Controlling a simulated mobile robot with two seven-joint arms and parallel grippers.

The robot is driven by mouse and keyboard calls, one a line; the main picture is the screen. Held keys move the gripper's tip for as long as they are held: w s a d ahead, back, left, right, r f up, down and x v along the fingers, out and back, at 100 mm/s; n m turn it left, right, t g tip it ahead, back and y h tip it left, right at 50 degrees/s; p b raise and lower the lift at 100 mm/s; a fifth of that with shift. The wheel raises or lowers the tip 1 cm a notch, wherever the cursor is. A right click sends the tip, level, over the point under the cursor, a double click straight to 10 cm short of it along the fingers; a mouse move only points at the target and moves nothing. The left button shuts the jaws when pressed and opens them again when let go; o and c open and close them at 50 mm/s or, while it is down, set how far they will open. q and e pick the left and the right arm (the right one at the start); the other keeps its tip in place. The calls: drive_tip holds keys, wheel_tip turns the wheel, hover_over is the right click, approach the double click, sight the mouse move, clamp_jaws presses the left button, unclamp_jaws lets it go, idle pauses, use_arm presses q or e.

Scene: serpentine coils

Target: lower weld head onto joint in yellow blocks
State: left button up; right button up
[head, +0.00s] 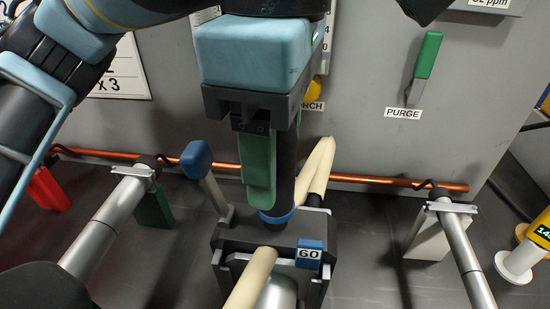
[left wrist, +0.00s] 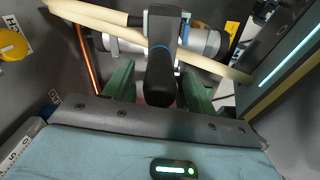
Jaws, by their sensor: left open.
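The weld head (head: 232,236) is a dark grey clamp body with a blue "60" tag, standing low in the middle of the head view. Its black upright handle (head: 286,165) has a blue collar at the foot. My left gripper (head: 262,195) is open, pointing down with its green fingers at the handle. In the left wrist view the black handle (left wrist: 160,78) stands between the two separated green fingers (left wrist: 158,88). The joint under the head is hidden. I see no yellow blocks. My right gripper is not in view.
Silver tubes rest at a green block (head: 152,207) on the left and a white block (head: 430,240) on the right. A red block (head: 48,190) stands far left. A copper pipe (head: 375,180) runs along the back. Beige hoses (head: 316,168) rise beside the head. A green PURGE lever (head: 428,56) is on the wall.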

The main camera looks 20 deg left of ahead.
use_arm(q)
wheel_tip(320, 180, up, 5)
drive_tip(key=shift+f+p, duration=0.2)
drive_tip(key=shift+p, duration=0.3)
drive_tip(key=shift+r, duration=0.5)
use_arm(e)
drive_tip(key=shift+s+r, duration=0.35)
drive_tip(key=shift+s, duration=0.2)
